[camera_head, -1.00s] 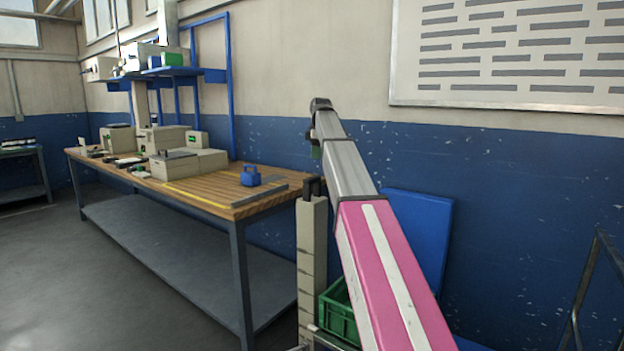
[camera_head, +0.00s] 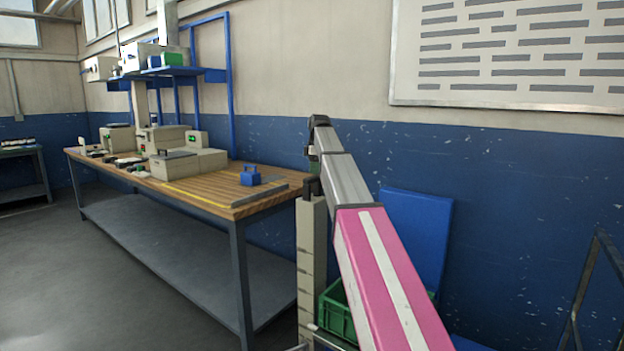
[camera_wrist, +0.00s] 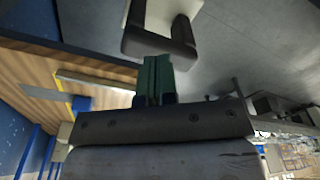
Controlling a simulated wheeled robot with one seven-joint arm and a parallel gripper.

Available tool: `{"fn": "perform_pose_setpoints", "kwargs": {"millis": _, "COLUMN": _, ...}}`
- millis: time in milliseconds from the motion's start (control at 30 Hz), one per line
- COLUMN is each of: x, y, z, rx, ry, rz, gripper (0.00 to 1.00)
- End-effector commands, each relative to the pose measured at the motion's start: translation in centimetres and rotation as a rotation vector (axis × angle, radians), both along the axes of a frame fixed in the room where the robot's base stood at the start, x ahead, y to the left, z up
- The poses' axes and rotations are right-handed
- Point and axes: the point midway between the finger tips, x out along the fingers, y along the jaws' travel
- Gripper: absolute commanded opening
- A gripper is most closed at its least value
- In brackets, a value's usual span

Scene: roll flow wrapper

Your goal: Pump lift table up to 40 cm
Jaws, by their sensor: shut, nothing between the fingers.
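A beige upright post (camera_head: 311,255) stands beside the workbench, with a dark handle (camera_head: 312,187) on top. In the wrist view the dark U-shaped handle (camera_wrist: 160,42) is just beyond my fingertips. My gripper (camera_wrist: 155,65) has dark green fingers, shut with nothing between them. In the head view my gripper (camera_head: 314,162) points down just above the handle; I cannot tell whether it touches. A metal rail (camera_head: 332,338) shows at the bottom by the post; I cannot tell whether it belongs to the lift table. No lift platform or height is clearly visible.
A wooden-topped workbench (camera_head: 225,196) with boxes and a blue item (camera_head: 250,176) stands left of the post. A green crate (camera_head: 336,312) is low behind my arm. A blue panel (camera_head: 418,225) leans on the wall. A dark metal frame (camera_head: 590,285) is at right.

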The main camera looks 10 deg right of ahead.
Motion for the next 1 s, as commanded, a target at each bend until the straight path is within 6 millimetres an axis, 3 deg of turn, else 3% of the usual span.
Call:
{"fn": "perform_pose_setpoints", "kwargs": {"millis": 567, "x": 0.0, "y": 0.1, "z": -1.1, "rx": 0.0, "ry": 0.001, "rz": 0.0, "gripper": 0.0}}
{"fn": "perform_pose_setpoints", "kwargs": {"millis": 1000, "x": -0.1, "y": 0.1, "z": -5.4, "rx": 0.0, "ry": 0.002, "rz": 0.0, "gripper": 0.0}}
